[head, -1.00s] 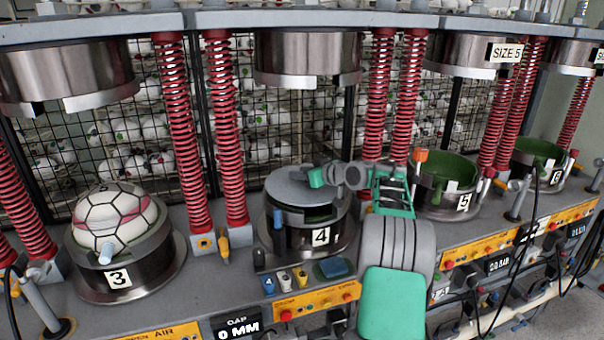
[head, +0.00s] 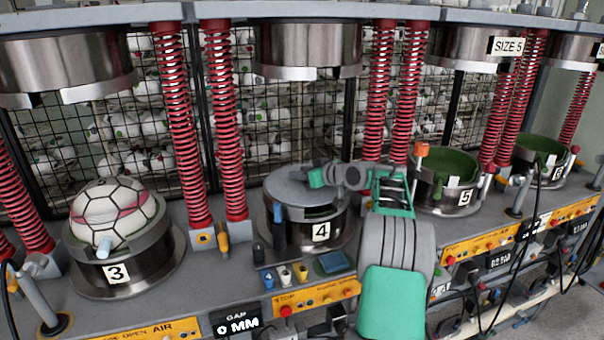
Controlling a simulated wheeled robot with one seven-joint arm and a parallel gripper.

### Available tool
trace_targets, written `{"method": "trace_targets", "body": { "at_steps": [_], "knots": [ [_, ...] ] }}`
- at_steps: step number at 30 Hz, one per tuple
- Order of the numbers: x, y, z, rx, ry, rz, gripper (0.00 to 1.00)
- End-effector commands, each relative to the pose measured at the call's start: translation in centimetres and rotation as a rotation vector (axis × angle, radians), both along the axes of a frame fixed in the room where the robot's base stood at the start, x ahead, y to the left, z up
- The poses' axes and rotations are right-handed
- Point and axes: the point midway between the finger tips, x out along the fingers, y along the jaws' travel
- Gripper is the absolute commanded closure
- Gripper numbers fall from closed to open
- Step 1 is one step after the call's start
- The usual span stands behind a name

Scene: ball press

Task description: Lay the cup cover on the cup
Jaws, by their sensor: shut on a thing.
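The cup cover (head: 294,189) is a flat grey disc at the top of the cup (head: 322,233) marked 4, in the middle of the head view. A dark gap with some green shows under its front right edge, and I cannot tell whether it rests flat on the rim. My gripper (head: 318,177) is at the cover's right side, shut on it. The exact grip point is small and partly hidden by my own wrist.
Cup 3 (head: 114,270) at left holds a white ball (head: 113,212). Cup 5 (head: 448,197) stands open at right. A steel upper press (head: 309,52) hangs above cup 4, between red springs (head: 376,100). Small bottles (head: 285,275) and a blue pad (head: 334,262) lie in front.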

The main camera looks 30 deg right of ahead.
Motion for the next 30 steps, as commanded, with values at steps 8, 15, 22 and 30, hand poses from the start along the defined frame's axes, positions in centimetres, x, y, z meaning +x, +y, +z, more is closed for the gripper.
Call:
{"method": "trace_targets", "body": {
  "at_steps": [8,15,22,30],
  "knots": [
    [0.0,0.0,0.0,-0.001,-0.001,0.0,0.53],
    [0.0,0.0,-0.1,0.0,0.0,0.0,0.43],
    [-0.8,-0.3,-0.2,0.002,0.003,-0.002,0.43],
    [-5.7,-1.3,1.7,-0.001,0.0,-0.003,0.43]
  ]
}}
